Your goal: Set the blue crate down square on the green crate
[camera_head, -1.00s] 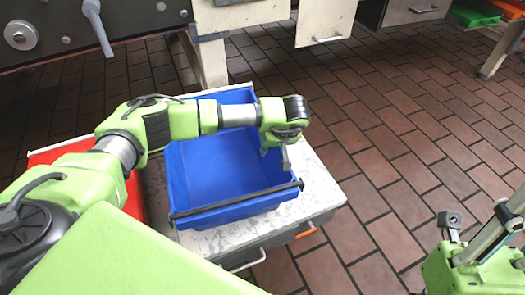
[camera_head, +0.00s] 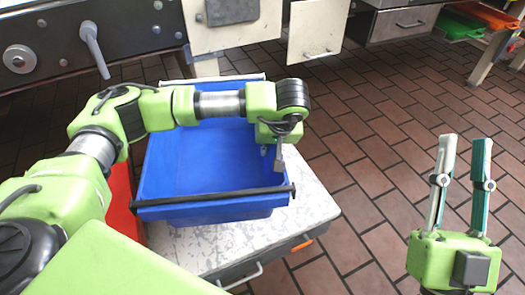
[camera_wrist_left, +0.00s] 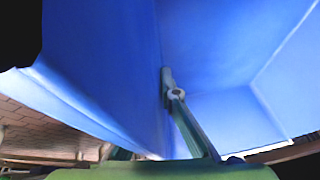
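The blue crate (camera_head: 205,165) is upright with its open top facing up, over a pale speckled cabinet top; I cannot tell if it touches that top. My left gripper (camera_head: 278,158) is at the crate's right wall. In the left wrist view one finger lies inside the crate (camera_wrist_left: 215,60) along the wall; the other finger is hidden, apparently behind the wall. A green crate-like thing (camera_head: 452,24) shows small on a low shelf at the far top right; its shape is partly cut off. My right gripper (camera_head: 465,140) is open and empty, pointing up at the right.
The speckled cabinet (camera_head: 318,205) has free top space right and front of the blue crate. A red thing (camera_head: 122,200) is partly hidden to its left. An orange tray (camera_head: 490,14) is beside the green one. Dark machinery (camera_head: 60,45) stands behind. The brick-tiled floor (camera_head: 370,130) is open.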

